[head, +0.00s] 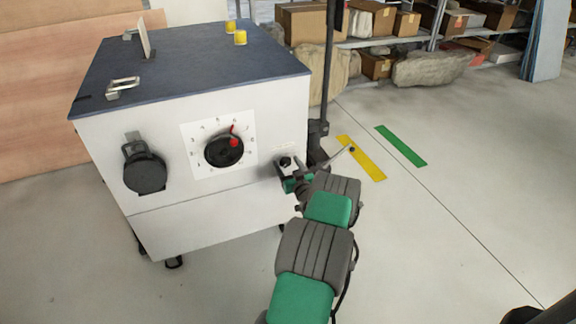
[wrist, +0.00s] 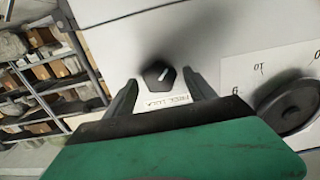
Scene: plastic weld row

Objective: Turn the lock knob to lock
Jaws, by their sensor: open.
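The lock knob (wrist: 158,76) is small and black with a white pointer mark, on the white front of the cabinet. In the wrist view a label reading FREE LOCK (wrist: 166,99) sits just below it, and the mark slants to the upper right. My gripper (wrist: 160,80) is open, one finger on each side of the knob; I cannot tell whether they touch it. In the head view the knob (head: 285,161) is at the right of the cabinet front, with my gripper (head: 290,173) at it, partly hiding it.
The white cabinet (head: 200,222) has a dark top. A large dial (head: 222,152) with a red pointer is left of the knob; the dial also shows at the right of the wrist view (wrist: 294,104). A black round socket (head: 145,174) is farther left. A dark post (head: 328,80) stands beside the cabinet.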

